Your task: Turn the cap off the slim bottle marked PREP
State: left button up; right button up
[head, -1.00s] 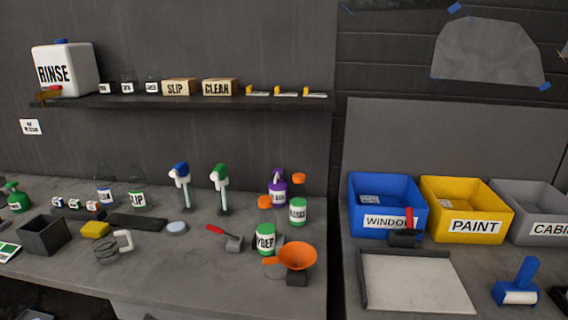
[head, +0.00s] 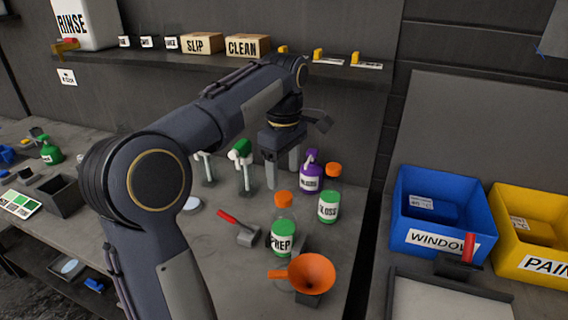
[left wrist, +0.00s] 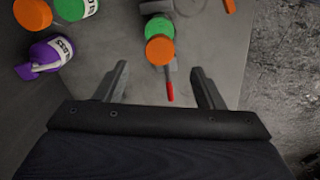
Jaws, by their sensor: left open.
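The slim bottle marked PREP (head: 283,241) stands upright on the bench, white-labelled with a green top. An orange cap (head: 284,200) shows above it, apart from the green part; what joins them is hard to see. In the left wrist view the orange cap (left wrist: 160,50) shows beside the green top (left wrist: 158,27). My left gripper (head: 282,178) is open and points down, in the air behind the bottle in the head view. In the left wrist view the cap lies just beyond the gap between its fingertips (left wrist: 160,69), not between them. My right gripper is not in view.
An orange funnel (head: 308,271) is in front of PREP. A red-handled tool (head: 240,231) lies left of it. The shelf (head: 345,77) is behind.

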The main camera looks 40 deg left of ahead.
aim_at(284, 196)
pick_arm(q)
notch_tip(284, 196, down, 7)
jog(key=shift+r, duration=0.2)
jog(key=c, duration=1)
jog(key=n, duration=0.3)
jog(key=shift+r+p, duration=0.2)
jog(key=shift+p, duration=0.2)
jog(key=shift+c, duration=0.2)
jog(key=n+p, duration=0.1)
jog(key=n, duration=0.2)
jog(key=shift+n, duration=0.4)
jog(key=n+p, duration=0.1)
jog(key=n, duration=0.4)
jog(key=shift+p, duration=0.3)
jog(key=n, duration=0.3)
jog(key=shift+f, duration=0.2)
